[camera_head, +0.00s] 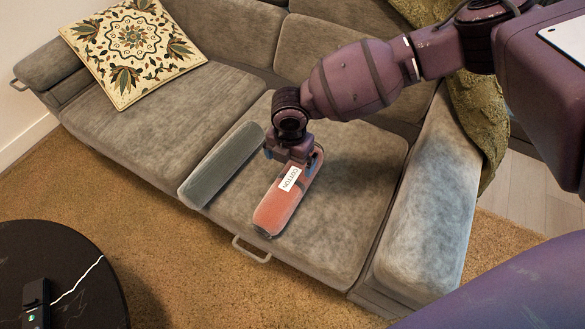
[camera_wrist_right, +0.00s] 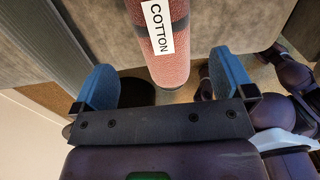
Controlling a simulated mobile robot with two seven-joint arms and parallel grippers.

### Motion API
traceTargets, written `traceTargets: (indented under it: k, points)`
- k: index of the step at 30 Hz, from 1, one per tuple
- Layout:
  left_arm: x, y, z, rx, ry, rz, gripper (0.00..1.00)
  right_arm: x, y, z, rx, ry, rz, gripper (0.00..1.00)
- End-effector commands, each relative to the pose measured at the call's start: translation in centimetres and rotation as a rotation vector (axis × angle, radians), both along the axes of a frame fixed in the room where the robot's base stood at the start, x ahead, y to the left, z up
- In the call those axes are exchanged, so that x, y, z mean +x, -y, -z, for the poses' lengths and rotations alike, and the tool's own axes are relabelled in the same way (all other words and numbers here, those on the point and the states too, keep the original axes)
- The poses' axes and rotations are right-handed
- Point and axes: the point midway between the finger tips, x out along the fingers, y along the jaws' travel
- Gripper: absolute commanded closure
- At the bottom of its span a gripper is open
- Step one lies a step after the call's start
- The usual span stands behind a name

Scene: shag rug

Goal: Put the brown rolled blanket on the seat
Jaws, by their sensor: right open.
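A reddish-pink rolled blanket (camera_head: 273,212) with a white "COTTON" label lies on the right seat cushion (camera_head: 335,235) of the grey sofa. It is the only labelled roll in view and looks more salmon than brown. My right gripper (camera_head: 293,158) is open at the blanket's far end, with its blue fingers on either side. The gripper hides part of that end. In the right wrist view the blanket (camera_wrist_right: 172,70) lies between the two spread blue fingers, with gaps to both. I cannot tell how far above the seat the fingers are. My left gripper is out of view.
A grey bolster-like piece (camera_head: 225,165) lies just left of the blanket. A patterned cushion (camera_head: 132,48) leans at the sofa's left. The right armrest (camera_head: 425,215) bounds the seat. A round black table (camera_head: 85,285) stands at lower left. The left seat (camera_head: 160,110) is clear.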

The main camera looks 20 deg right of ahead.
Motion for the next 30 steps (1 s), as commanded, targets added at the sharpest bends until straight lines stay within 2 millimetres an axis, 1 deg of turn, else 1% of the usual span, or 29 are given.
traceTargets:
  k: [1,6,24,26,29,30]
  points:
    - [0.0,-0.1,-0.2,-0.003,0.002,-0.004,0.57,0.1,0.0,-0.9,-0.001,0.004,0.0,0.0]
    - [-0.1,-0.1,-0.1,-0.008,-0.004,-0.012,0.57,0.0,0.0,-1.6,0.0,0.0,-0.001,0.0]
    - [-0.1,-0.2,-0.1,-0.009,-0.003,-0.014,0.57,-0.2,-0.1,-1.6,0.002,-0.002,-0.001,0.0]
    - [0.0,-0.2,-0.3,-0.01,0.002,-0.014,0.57,-0.5,-0.4,-1.5,0.01,-0.002,0.0,0.0]
    - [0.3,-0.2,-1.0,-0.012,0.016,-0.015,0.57,-1.6,-1.6,-1.3,0.043,0.001,0.005,0.0]
    - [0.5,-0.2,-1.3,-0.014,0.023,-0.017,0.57,-2.3,-2.3,-1.3,0.064,0.003,0.012,0.0]
